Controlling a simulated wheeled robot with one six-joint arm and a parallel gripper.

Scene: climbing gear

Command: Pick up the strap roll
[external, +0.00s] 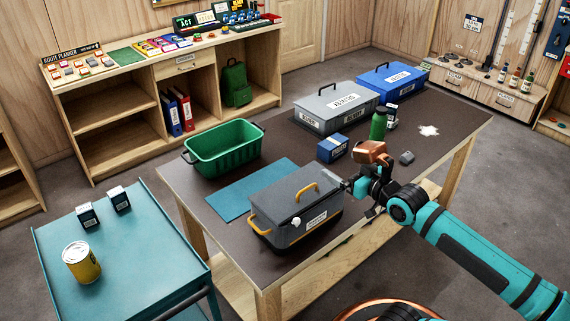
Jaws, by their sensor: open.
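No object is plainly recognisable as the strap roll. A small grey item (406,157) lies on the dark table (455,135), behind my arm, and is too small to identify. A green cylinder (379,125) stands upright behind my wrist, its lower part partly hidden. My gripper (348,184) is open, by the right side of a grey lidded box with orange handles (280,205). The fingers are small in this view, and I cannot tell whether they touch the box. No held object shows.
A green basket (222,152), a blue mat (232,193) and a small blue box (333,148) are on the table. Large grey (335,108) and blue (391,82) cases stand at the back. A teal cart (130,260) at left holds a yellow can (81,262) and two small boxes.

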